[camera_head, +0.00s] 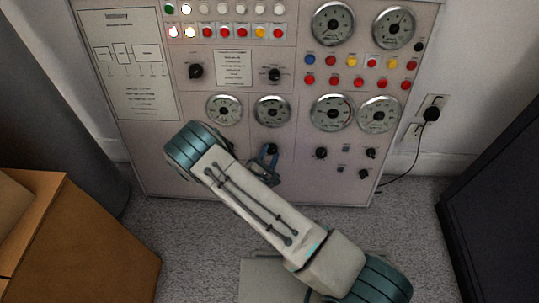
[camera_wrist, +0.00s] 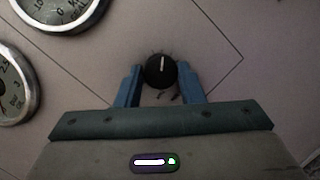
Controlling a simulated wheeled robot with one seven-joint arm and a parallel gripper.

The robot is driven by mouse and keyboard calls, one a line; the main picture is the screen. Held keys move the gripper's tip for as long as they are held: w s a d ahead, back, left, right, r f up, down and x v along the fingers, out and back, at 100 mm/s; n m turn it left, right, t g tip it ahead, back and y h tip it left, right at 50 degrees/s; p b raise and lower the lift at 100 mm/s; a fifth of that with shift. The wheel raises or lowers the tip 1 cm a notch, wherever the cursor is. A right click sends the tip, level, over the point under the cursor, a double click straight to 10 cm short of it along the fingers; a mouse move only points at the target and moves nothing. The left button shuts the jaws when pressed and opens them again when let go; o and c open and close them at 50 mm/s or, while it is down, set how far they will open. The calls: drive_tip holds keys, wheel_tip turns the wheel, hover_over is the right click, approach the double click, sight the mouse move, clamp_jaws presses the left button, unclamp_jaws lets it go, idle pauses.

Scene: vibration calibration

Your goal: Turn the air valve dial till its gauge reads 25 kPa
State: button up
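The black round dial (camera_wrist: 160,70) sits on the panel between my fingers in the wrist view. Its white pointer line stands nearly straight up in that picture. My gripper (camera_wrist: 160,82) has one blue finger on each side of the dial, with what look like narrow gaps. Contact cannot be made out for certain. In the head view the dial (camera_head: 272,148) is partly hidden by my gripper (camera_head: 266,158), below a round gauge (camera_head: 272,111). That gauge's reading is too small to make out. No label tying the dial to a gauge is legible.
The grey panel (camera_head: 150,170) carries other gauges (camera_head: 332,112), knobs (camera_head: 320,153) and rows of coloured buttons and lamps (camera_head: 221,32). A wooden cabinet (camera_head: 85,240) stands at left, a dark object (camera_head: 500,215) at right. A cable runs from a wall socket (camera_head: 432,112).

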drive_tip(key=shift+n, duration=0.3)
drive_tip(key=n+t+y+p, duration=0.1)
drive_tip(key=n+p, duration=0.1)
drive_tip(key=n, duration=0.2)
drive_tip(key=shift+s+d, duration=0.1)
drive_tip(key=n+t+y+p, duration=0.1)
drive_tip(key=n+y+p, duration=0.1)
drive_tip(key=n, duration=0.3)
drive_tip(key=shift+d, duration=0.1)
drive_tip(key=n+y+p, duration=0.1)
drive_tip(key=n, duration=0.2)
drive_tip(key=n+y+p, duration=0.1)
drive_tip(key=n+p, duration=0.1)
drive_tip(key=shift+d+n+y, duration=0.15)
drive_tip(key=shift+n+y, duration=0.15)
drive_tip(key=shift+n, duration=0.1)
drive_tip(key=shift+d+f+n+y+p, duration=0.1)
drive_tip(key=shift+n+y+p, duration=0.35)
drive_tip(key=shift+n, duration=0.6)
drive_tip(key=shift+f+n+y+p, duration=0.1)
drive_tip(key=shift+n+y+p, duration=0.35)
drive_tip(key=shift+n, duration=0.6)
drive_tip(key=o, duration=1)
